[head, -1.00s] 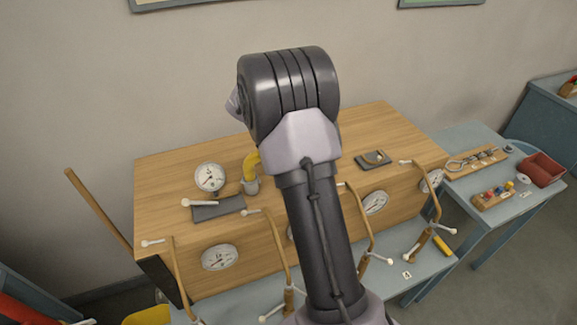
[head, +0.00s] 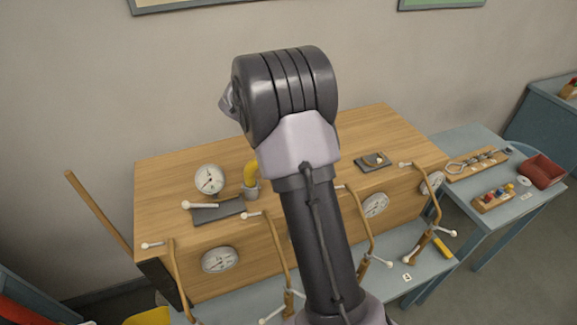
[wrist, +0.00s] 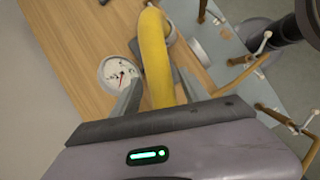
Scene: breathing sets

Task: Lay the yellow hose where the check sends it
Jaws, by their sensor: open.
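The yellow hose (head: 250,173) stands in a grey metal cup (head: 252,190) on the wooden bench top; my arm hides part of it in the head view. In the wrist view the yellow hose (wrist: 154,55) runs up between the two fingers of my gripper (wrist: 158,76) and bends at the top. My gripper is open, with a finger on each side of the hose. I cannot tell whether either finger touches it. A round dial gauge (head: 209,179) stands left of the hose, and it also shows in the wrist view (wrist: 118,73).
A dark grey plate (head: 218,210) lies in front of the gauge. More dials, such as one at front left (head: 220,259), sit on the bench's front face. Curved brown tubes with white ends (head: 277,248) rise along the front. A dark pad (head: 373,161) lies at right.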

